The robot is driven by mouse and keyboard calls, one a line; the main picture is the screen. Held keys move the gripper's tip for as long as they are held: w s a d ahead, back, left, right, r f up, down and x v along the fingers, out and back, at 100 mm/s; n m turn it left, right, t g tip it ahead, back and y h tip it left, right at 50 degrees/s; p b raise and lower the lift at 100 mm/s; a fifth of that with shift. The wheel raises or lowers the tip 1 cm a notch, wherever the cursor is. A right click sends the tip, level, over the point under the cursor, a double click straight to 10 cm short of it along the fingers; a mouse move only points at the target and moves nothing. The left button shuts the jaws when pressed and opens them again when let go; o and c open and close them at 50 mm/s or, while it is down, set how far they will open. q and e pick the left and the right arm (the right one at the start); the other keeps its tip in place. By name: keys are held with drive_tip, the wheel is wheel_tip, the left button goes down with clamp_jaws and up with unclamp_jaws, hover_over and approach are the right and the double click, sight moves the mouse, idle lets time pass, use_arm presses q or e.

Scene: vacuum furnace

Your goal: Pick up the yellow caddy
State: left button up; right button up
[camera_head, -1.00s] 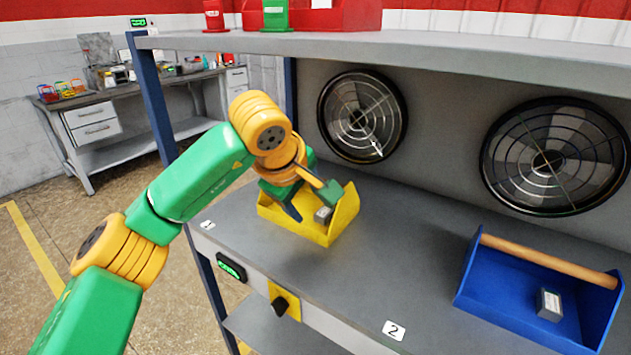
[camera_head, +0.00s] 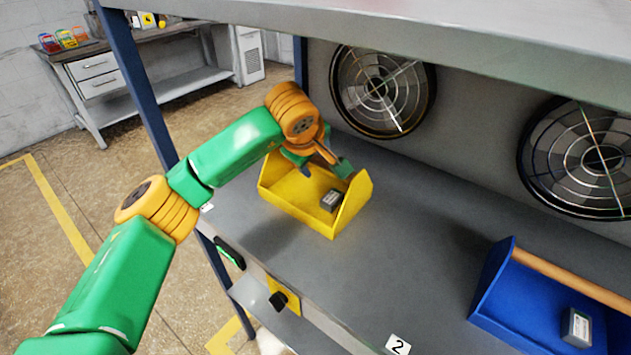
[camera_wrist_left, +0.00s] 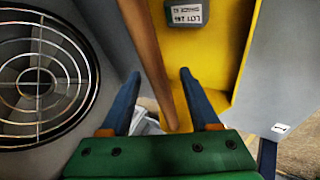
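The yellow caddy (camera_head: 352,208) stands on the grey shelf with a small grey labelled block (camera_head: 331,199) inside. Its wooden handle is mostly hidden in the head view. My left gripper (camera_head: 325,170) is over the caddy's back part. In the left wrist view the open gripper (camera_wrist_left: 157,76) has its blue fingers on either side of the caddy's wooden handle (camera_wrist_left: 152,50), with gaps visible. The caddy's yellow wall (camera_wrist_left: 240,60) and the block (camera_wrist_left: 186,12) show on the right there. My right gripper is not in view.
A blue caddy (camera_head: 492,283) with a wooden handle and a grey block stands at the right of the shelf. Round fans (camera_head: 383,88) line the back wall. An upper shelf (camera_head: 450,35) hangs overhead. Shelf space between the caddies is clear.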

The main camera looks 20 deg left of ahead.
use_arm(q)
drive_tip(key=shift+s+r, duration=0.1)
drive_tip(key=shift+s, duration=0.15)
drive_tip(key=c, duration=0.7)
clamp_jaws()
drive_tip(key=shift+w, duration=0.1)
